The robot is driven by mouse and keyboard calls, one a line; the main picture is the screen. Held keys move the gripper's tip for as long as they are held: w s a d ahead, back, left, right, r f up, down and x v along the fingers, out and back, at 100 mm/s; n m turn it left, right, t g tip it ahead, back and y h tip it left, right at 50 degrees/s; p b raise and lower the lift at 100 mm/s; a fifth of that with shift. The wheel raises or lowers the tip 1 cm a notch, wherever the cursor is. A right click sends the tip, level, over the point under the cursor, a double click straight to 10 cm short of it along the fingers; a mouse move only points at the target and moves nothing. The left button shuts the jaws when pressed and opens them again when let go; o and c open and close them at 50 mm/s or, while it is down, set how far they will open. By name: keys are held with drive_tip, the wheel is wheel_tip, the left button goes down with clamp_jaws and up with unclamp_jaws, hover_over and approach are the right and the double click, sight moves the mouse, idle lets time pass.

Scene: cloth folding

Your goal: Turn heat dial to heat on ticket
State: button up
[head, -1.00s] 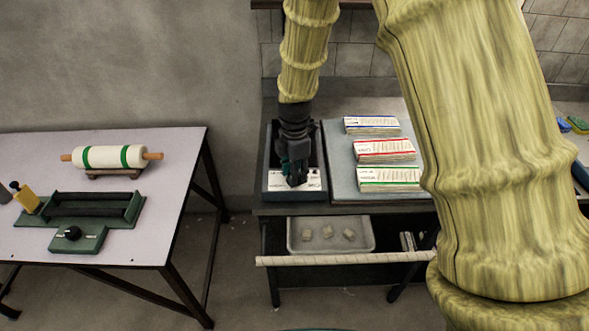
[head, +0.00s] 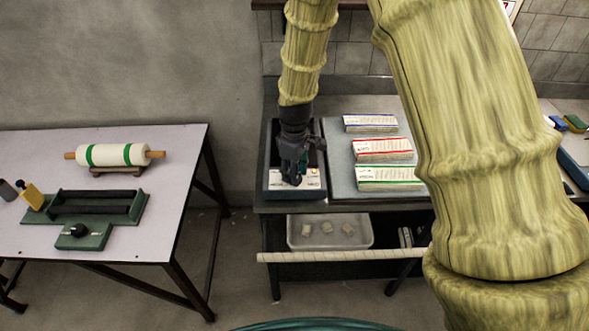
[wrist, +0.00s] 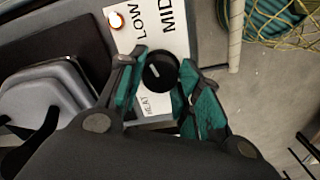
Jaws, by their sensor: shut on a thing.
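The heat dial (wrist: 161,74) is a round black knob with a short white mark, set on a white panel (wrist: 184,38) lettered LOW, MID and HEAT. In the wrist view the mark lies on the knob's left part; I cannot tell exactly which setting it points to. My gripper (wrist: 163,60) is shut on the dial, one teal-padded finger on each side. In the head view my gripper (head: 292,178) points down at the front panel of the dark press (head: 266,160) and hides the dial. A paper edge (head: 514,8) at top right is unreadable.
Banded stacks, blue (head: 370,123), red (head: 382,150) and green (head: 388,178), lie on the board right of the press. A grey tray (head: 330,232) sits below, behind a pale rail (head: 340,256). The left table (head: 180,180) holds a rolling pin (head: 112,156) and a green device (head: 85,236).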

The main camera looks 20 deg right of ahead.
drive_tip(key=m+p, duration=0.1)
drive_tip(key=m, duration=0.6)
drive_tip(key=shift+r, duration=0.1)
drive_tip(key=m+p, duration=0.1)
drive_tip(key=m, duration=0.5)
drive_tip(key=shift+m+p, duration=0.3)
drive_tip(key=shift+m, duration=0.1)
drive_tip(key=m, duration=0.3)
drive_tip(key=shift+m+p, duration=0.3)
drive_tip(key=shift+p, duration=0.1)
drive_tip(key=m+p, duration=0.1)
drive_tip(key=m, duration=0.2)
drive_tip(key=shift+m, duration=0.3)
drive_tip(key=m+p, duration=0.1)
drive_tip(key=m, duration=0.5)
drive_tip(key=shift+p, duration=0.4)
drive_tip(key=o, duration=1.1)
drive_tip(key=shift+c, duration=0.2)
